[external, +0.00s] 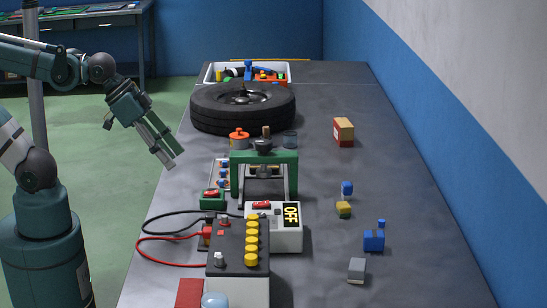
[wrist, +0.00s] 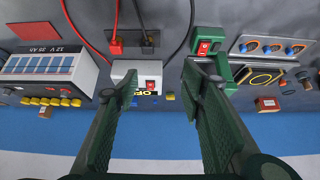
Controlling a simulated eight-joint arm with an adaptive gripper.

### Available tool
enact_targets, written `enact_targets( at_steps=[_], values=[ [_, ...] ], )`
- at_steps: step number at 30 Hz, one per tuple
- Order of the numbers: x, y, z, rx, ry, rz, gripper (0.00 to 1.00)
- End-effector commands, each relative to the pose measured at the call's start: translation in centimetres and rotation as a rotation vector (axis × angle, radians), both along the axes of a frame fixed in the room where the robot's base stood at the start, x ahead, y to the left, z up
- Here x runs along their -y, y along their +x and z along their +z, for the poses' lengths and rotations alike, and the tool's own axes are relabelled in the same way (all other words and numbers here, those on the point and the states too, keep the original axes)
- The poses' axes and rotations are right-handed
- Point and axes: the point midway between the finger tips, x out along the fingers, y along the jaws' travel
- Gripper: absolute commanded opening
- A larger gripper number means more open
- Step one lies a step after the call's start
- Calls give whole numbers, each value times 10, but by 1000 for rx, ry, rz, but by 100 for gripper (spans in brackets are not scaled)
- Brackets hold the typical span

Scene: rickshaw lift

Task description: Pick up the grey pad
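A small grey block (external: 357,269), the only thing that looks like the grey pad, lies on the dark table at the front right in the external view. I cannot make it out clearly in the wrist view. My gripper (external: 174,158) hangs in the air at the left edge of the table, pointing down and to the right, well apart from the grey block. In the wrist view my gripper (wrist: 158,78) has its two green fingers spread wide with nothing held between them.
A battery (external: 238,250) with yellow caps and red and black cables stands front left. Behind it are a white OFF box (external: 287,238), a green press (external: 292,170) and a tyre (external: 243,107). A blue block (external: 374,241) sits near the grey one. The right side is mostly clear.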

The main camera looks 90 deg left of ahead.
Motion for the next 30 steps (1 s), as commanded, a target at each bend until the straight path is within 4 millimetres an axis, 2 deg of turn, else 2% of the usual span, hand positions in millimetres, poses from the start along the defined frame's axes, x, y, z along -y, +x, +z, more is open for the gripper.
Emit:
enact_targets(
  at_steps=[20, 26, 30],
  values=[
    [0, 1, 1, -1, 1, -2, 42],
    [2, 8, 8, -10, 12, -24, 42],
    [6, 20, 18, -25, 31, -62, 42]
  ],
)
